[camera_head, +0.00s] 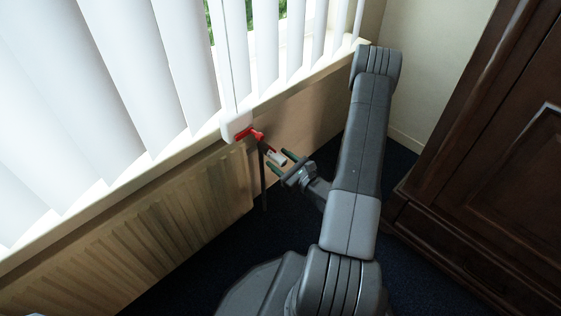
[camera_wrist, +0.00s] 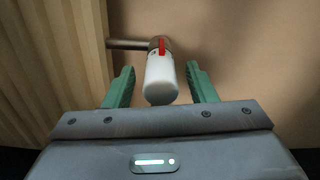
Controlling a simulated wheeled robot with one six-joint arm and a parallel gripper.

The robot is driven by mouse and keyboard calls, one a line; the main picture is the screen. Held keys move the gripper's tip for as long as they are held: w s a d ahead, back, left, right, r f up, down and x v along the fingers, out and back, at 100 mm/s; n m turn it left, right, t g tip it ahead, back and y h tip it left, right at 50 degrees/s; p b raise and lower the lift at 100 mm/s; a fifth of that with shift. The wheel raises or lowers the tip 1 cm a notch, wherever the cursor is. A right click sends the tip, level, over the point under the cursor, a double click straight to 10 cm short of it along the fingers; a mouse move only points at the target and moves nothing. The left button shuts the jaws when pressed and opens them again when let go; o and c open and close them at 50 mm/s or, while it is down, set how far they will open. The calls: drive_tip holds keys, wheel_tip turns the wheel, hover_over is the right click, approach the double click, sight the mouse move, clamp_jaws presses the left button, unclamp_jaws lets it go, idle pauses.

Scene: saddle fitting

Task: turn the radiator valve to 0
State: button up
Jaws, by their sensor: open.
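The radiator valve (camera_wrist: 160,78) is a white cylindrical knob with a red mark on its metal collar, seen in the wrist view at the end of a short pipe. In the head view the white knob (camera_head: 277,158) sits beside the radiator's right end. My gripper (camera_head: 284,162) is open, with its green fingers on either side of the knob. In the wrist view my gripper (camera_wrist: 161,84) shows a gap between each finger and the knob. No numbers on the knob can be read.
The ribbed radiator (camera_head: 150,235) runs along the wall at left. A red lever (camera_head: 250,135) on a white box (camera_head: 236,125) is close above the knob. White vertical blinds (camera_head: 130,80) hang above the sill. A dark wooden cabinet (camera_head: 490,150) stands at right. Dark carpet lies between.

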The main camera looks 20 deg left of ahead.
drive_tip(key=c, duration=1)
